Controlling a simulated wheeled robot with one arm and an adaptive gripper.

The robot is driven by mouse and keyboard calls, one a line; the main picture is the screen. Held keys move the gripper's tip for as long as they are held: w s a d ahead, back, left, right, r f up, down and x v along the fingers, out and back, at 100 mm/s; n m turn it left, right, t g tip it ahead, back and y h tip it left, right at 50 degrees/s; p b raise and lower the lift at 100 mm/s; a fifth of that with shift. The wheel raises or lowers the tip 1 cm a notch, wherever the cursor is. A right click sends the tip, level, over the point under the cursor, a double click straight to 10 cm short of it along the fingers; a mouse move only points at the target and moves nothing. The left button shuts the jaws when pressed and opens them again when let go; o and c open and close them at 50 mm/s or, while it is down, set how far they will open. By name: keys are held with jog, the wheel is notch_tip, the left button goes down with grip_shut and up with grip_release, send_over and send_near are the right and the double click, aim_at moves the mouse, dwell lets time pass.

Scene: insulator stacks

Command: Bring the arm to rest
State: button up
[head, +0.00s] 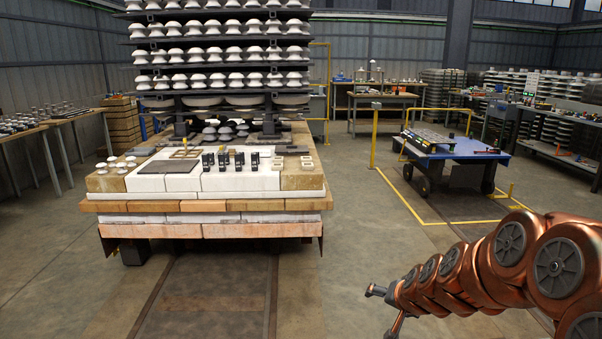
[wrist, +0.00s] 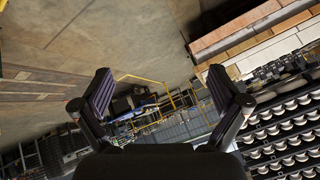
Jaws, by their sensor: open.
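My copper-coloured arm (head: 500,262) reaches in from the lower right of the head view, over bare floor. My gripper (head: 384,308) is at its left end, small in that view. In the wrist view my gripper (wrist: 165,90) shows two dark fingers spread wide apart, with nothing between them. It touches nothing that I can see. The wrist picture is strongly tilted, with floor at the upper left.
A brick-edged kiln car (head: 215,230) with stacked white insulators (head: 220,55) stands left of my arm. A blue cart (head: 455,150) stands behind my arm inside yellow floor lines. Benches (head: 560,150) line the right side. The floor (head: 340,270) between car and arm is clear.

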jog(key=s+a+r+n+g+y+p, duration=0.1)
jog(key=s+a+r+n+g+p, duration=0.15)
jog(key=s+r, duration=0.4)
jog(key=s+a+r+n+g+p, duration=0.15)
jog(key=s+a+r+p, duration=0.25)
jog(key=s, duration=0.6)
jog(key=s+d+r+g+h+p, duration=0.1)
jog(key=s+r+g+p, duration=0.2)
jog(key=s, duration=0.8)
jog(key=s+d+r+n+g+h+p, duration=0.1)
jog(key=s+r+p, duration=0.4)
jog(key=s, duration=0.7)
notch_tip(320, 180, up, 2)
jog(key=shift+s+d+g, duration=0.25)
jog(key=shift+d+g, duration=0.3)
jog(key=shift+g, duration=0.45)
